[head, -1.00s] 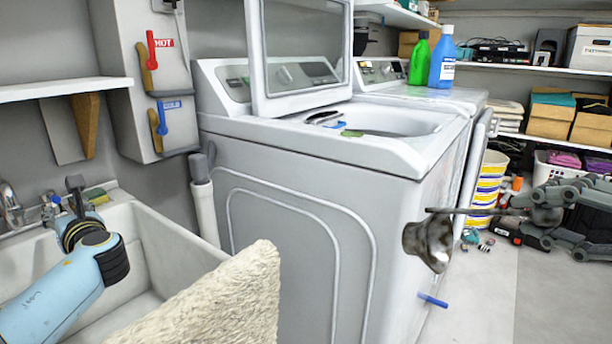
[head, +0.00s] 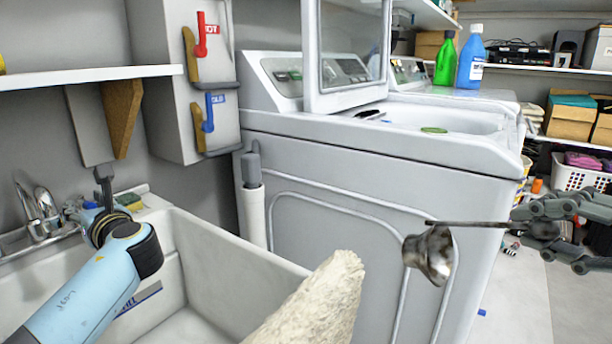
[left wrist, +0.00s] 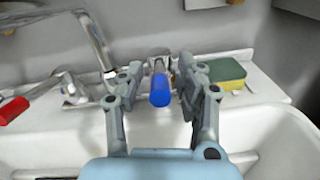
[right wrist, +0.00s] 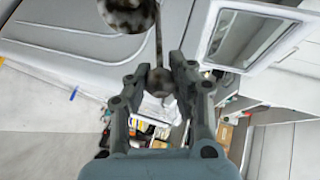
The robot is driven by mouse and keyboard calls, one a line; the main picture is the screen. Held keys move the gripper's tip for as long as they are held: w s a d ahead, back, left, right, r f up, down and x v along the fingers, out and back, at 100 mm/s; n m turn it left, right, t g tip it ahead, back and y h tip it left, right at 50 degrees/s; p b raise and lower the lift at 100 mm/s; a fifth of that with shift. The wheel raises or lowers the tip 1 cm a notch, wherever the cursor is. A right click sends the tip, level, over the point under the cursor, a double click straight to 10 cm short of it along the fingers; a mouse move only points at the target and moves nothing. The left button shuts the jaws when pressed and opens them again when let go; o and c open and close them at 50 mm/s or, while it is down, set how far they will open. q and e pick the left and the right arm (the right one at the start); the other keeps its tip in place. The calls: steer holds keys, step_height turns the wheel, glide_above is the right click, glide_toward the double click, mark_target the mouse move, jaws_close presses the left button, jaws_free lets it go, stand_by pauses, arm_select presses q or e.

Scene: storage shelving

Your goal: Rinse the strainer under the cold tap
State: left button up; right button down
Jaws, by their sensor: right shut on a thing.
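The strainer (head: 432,254), a dark, stained metal cup on a thin handle, hangs in front of the washer. My right gripper (head: 535,227) is shut on its handle; the cup also shows at the top of the right wrist view (right wrist: 128,12). The cold tap's blue handle (left wrist: 160,92) stands at the back of the sink. My left gripper (left wrist: 160,98) is open, with its fingers on either side of the blue handle and gaps visible. In the head view, my left gripper (head: 105,205) hides most of that handle. The metal spout (left wrist: 95,42) is left of it; no water is visible.
The white sink (head: 225,245) is at left, with a red tap handle (left wrist: 14,108) and a green-yellow sponge (left wrist: 226,74) on its back ledge. A cream, rough-surfaced object (head: 315,305) rises in front. The washer (head: 310,150) stands right of the sink. Open floor lies at right.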

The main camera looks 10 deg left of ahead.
arm_select(q)
steer(key=shift+w+a+r, duration=0.1)
steer(key=shift+w+a, duration=0.05)
steer(key=shift+c, duration=0.4)
jaws_close()
